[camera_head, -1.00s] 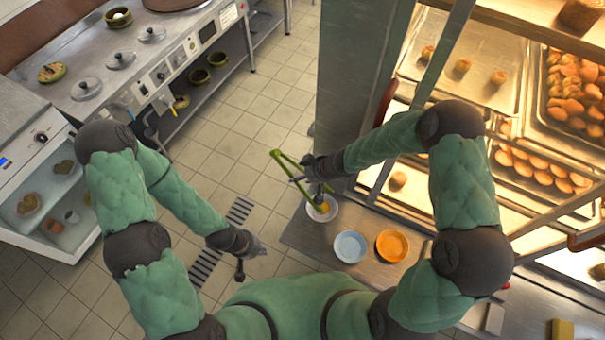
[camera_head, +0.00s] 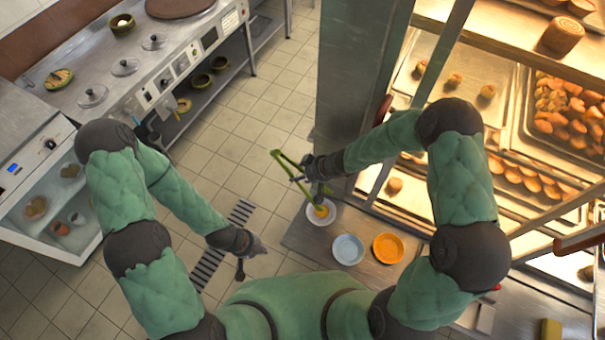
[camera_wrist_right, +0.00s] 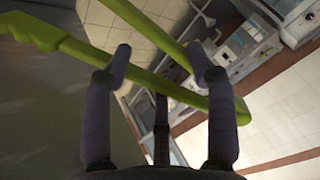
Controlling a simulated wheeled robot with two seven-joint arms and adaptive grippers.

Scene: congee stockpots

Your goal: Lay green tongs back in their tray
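The green tongs (camera_head: 284,161) are in my right gripper (camera_head: 304,176), out over the floor and the left edge of the steel counter. In the right wrist view the tongs (camera_wrist_right: 168,84) cross between the two dark fingers of the gripper (camera_wrist_right: 158,62), which bear on their arms. One end of the tongs hangs near or over the small white bowl (camera_head: 314,219); I cannot tell whether it touches. My left gripper (camera_head: 248,262) is empty, low over the floor; its finger opening is too small to tell. I cannot make out a tongs tray.
A pale blue bowl (camera_head: 347,250) and an orange bowl (camera_head: 387,248) stand on the counter (camera_head: 312,244). A lit rack of baked goods (camera_head: 505,125) stands at the right. A steel stove counter (camera_head: 190,47) with lids is at the back left. Open tiled floor lies between.

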